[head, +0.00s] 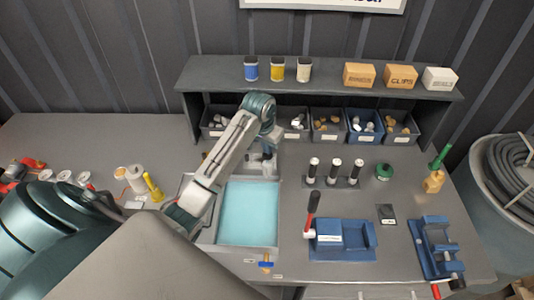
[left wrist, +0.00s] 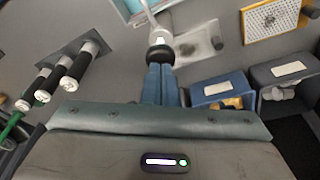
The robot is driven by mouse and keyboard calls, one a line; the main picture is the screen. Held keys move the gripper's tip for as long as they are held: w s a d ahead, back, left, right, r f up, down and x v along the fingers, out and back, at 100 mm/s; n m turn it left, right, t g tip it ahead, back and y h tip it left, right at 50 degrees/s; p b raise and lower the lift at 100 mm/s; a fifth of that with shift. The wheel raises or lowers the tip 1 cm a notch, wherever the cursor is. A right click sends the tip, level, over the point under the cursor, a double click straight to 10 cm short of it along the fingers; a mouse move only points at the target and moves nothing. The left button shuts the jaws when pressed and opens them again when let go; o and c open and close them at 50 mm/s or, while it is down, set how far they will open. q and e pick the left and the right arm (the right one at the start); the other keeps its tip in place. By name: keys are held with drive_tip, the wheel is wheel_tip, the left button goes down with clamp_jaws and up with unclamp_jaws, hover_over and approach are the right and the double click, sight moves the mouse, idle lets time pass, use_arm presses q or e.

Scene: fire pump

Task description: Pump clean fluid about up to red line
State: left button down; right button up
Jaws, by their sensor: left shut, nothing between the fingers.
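A rectangular tank (head: 279,215) of light blue fluid is sunk in the bench. Its corner shows at the top of the left wrist view (left wrist: 122,10). My left gripper (left wrist: 160,70) is shut and empty, with its blue fingers together. Its tips are right at a black, rounded knob (left wrist: 160,54) with a pale fitting and a pipe beyond it. I cannot tell whether they touch. In the head view my left arm reaches over the tank's left side to its back edge, where small pale fittings (head: 265,165) show. No red line can be made out. My right gripper is out of view.
Small-parts bins (head: 326,124) stand under a shelf (head: 330,77) behind the tank. Three black-and-white handles (head: 336,172) stand right of the tank. A blue fixture with a red lever (head: 342,240) and a blue vise (head: 437,247) are farther right.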

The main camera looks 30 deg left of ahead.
use_arm(q)
drive_tip(key=shift+f, duration=0.1)
drive_tip(key=shift+f+b, duration=0.3)
drive_tip(key=shift+f, duration=1.1)
drive_tip(key=shift+r+p, duration=0.3)
drive_tip(key=shift+r, duration=1.15)
drive_tip(key=shift+f, duration=0.1)
